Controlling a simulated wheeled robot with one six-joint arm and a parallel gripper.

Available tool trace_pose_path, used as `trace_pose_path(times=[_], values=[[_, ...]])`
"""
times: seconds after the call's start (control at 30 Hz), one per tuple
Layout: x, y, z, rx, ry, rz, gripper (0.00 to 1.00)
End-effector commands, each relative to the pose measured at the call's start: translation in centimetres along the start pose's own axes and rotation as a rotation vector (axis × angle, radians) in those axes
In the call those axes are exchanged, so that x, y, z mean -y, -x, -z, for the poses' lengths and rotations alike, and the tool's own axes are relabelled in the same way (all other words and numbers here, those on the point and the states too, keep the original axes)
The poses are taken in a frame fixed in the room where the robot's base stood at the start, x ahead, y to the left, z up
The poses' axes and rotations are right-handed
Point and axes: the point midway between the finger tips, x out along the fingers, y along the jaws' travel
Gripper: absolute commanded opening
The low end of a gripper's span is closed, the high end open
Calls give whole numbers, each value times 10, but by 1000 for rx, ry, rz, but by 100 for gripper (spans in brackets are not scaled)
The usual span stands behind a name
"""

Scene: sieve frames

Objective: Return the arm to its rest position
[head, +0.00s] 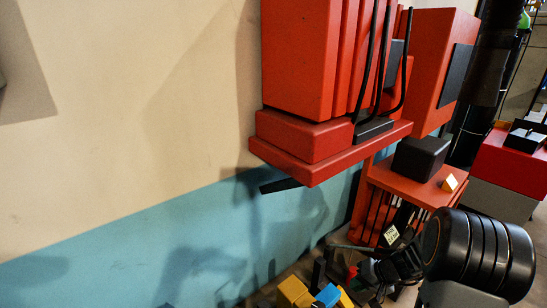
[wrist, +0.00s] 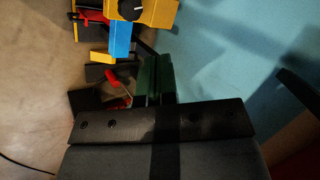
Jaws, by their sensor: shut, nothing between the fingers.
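My gripper (wrist: 163,121) fills the bottom of the wrist view as a dark bolted bar in front of a grey body. Its jaws are shut with nothing held. In the head view my arm's black ribbed joint shows at the lower right, and the dark parts beside it are hard to tell from the clutter behind. Beyond the gripper in the wrist view lie a green block (wrist: 153,78), a blue block (wrist: 120,38) and a yellow piece (wrist: 158,13). They look apart from it, though the bar hides part of the green block.
A red cabinet with a ledge (head: 330,155) juts from the beige and blue wall (head: 120,240). A red shelf (head: 415,185) carries a black box (head: 421,157). Yellow (head: 293,292) and blue blocks (head: 328,295) lie below. The left wall side is clear.

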Motion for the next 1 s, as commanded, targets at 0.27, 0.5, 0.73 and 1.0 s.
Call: trace_pose_path(times=[0.27,0.5,0.73,1.0], values=[[167,155,-66,44,248,-260,0],[233,243,-115,-45,380,-447,0],[255,284,-136,-133,435,-530,0],[257,291,-140,-159,444,-550,0]])
